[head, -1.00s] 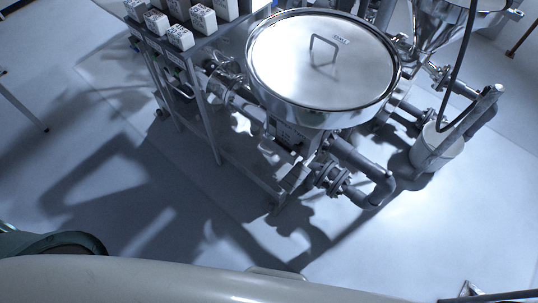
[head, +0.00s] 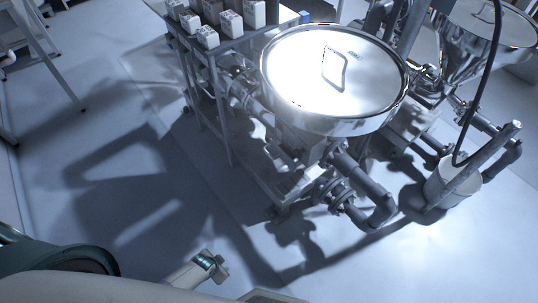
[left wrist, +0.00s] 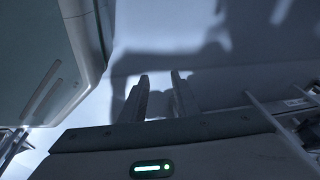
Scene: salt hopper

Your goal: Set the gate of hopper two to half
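A steel hopper with a round lid and a loop handle (head: 300,75) stands right of centre in the head view. A second lidded hopper (head: 455,55) with a shiny cone stands behind it at the upper right. I cannot read which is hopper two. Valve and pipe parts (head: 335,190) show under the near hopper; its gate and setting cannot be made out. My left gripper (left wrist: 161,78) shows two fingers apart with nothing between them, over the floor and away from the hoppers. My right gripper is not in view.
A metal rack (head: 215,50) with several white boxes on top stands left of the near hopper. A grey pipe elbow (head: 378,212) and a pale cylinder with a black hose (head: 450,185) stand at the right. Open floor (head: 120,180) lies left and in front.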

